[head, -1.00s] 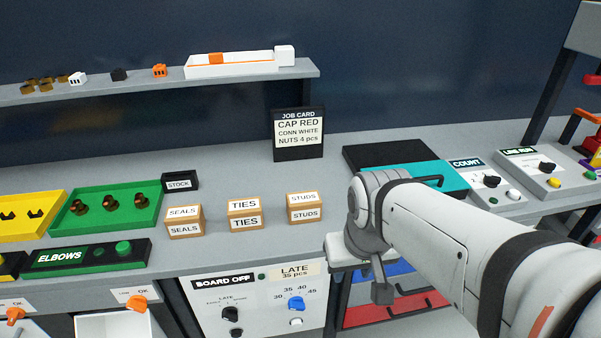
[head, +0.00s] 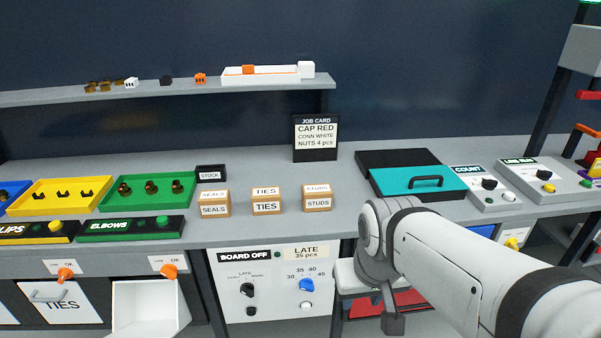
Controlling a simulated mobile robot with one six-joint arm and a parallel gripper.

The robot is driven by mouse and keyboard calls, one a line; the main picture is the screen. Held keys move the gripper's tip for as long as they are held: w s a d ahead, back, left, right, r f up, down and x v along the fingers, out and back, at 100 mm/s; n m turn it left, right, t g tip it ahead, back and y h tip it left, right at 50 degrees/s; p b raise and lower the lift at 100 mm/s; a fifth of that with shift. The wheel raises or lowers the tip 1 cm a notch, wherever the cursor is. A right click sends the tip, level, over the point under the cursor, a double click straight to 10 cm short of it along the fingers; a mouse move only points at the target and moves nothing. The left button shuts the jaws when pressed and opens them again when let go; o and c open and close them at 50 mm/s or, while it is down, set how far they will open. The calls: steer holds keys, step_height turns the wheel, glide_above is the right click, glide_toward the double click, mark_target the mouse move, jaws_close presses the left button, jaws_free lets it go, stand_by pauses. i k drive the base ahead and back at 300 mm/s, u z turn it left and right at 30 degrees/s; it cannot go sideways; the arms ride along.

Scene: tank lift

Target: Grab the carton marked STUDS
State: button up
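The carton marked STUDS (head: 317,199) is a small brown box with white labels on its top and front. It stands upright on the grey bench near the front edge. The TIES carton (head: 266,201) stands to its left, with the SEALS carton (head: 214,203) further left; gaps separate them. My arm comes in from the lower right, and its bent joint is right of and below the STUDS carton in the picture, apart from it. I cannot make out the gripper's fingers. Nothing hides the STUDS carton.
A job card stand (head: 315,139) is behind the cartons, and a black STOCK bin (head: 211,172) is behind SEALS. A teal lid with a handle (head: 415,181) lies to the right. Green (head: 150,203) and yellow (head: 60,208) trays are left. The BOARD OFF panel (head: 268,300) is below the bench edge.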

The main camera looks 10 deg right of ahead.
mark_target(314, 197)
steer(key=u, duration=0.05)
steer(key=i, duration=0.9)
steer(key=z, duration=0.05)
